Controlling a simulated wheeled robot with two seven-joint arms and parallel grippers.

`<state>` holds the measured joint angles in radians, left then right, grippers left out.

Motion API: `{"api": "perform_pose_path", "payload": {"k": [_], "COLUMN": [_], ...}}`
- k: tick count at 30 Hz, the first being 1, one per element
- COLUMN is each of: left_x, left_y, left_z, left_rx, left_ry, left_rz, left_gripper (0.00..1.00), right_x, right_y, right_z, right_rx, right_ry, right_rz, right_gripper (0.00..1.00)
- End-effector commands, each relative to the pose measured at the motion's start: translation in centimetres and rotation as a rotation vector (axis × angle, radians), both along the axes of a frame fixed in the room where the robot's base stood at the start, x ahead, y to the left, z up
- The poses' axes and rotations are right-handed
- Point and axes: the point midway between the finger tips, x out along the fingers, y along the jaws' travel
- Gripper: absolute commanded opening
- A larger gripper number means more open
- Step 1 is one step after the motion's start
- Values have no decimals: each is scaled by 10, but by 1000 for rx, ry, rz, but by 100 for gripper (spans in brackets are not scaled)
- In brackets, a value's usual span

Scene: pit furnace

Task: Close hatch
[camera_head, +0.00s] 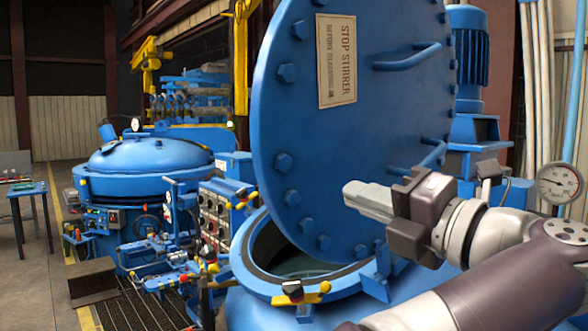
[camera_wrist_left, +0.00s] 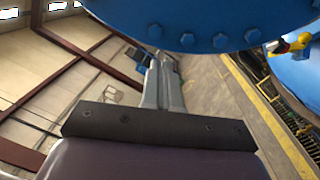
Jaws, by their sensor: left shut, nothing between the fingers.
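The blue round hatch (camera_head: 375,130) stands raised, tilted up from the round opening (camera_head: 275,287) of a vessel at lower centre. Its visible face has bolts around the edge, handles and a "STOP STIRRER" sign (camera_head: 337,60). My left gripper (camera_head: 348,191), its arm coming from lower right, overlaps the hatch's lower right part in the head view, fingers pointing left. It is shut and empty. In the left wrist view, the shut fingers (camera_wrist_left: 163,70) lie below the hatch's bolted edge (camera_wrist_left: 220,40). I cannot tell whether they touch it. My right gripper is not in view.
A clamp with a black knob and yellow handle (camera_head: 300,293) sits on the opening's rim. A pressure gauge (camera_head: 559,184) stands at right. A second blue vessel (camera_head: 150,155), closed, a control panel (camera_head: 210,212) and a small table (camera_head: 27,190) are to the left.

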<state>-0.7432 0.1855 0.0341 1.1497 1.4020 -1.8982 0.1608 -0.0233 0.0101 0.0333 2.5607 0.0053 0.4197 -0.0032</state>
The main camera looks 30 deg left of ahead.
Motion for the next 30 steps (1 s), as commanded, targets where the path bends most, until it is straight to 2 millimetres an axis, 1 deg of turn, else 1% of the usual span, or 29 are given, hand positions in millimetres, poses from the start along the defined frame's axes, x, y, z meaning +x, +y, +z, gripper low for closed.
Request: {"api": "perform_pose_path", "payload": {"k": [5,12,15,18,24,30], "left_x": [11,31,38,44,50,50], "left_y": [30,79,96,110,123,124], "left_z": [6,12,14,15,13,12], "left_rx": [2,5,5,5,5,5], "left_ry": [1,3,2,2,1,1], "left_rz": [6,7,6,4,2,1], "left_gripper": [0,0,0,0,0,0], "right_x": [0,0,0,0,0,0], "right_y": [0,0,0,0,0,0], "right_z": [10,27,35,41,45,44], "right_rx": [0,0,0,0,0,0], "right_ry": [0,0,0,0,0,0], "right_rz": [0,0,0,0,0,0], "right_gripper": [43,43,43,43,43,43]}}
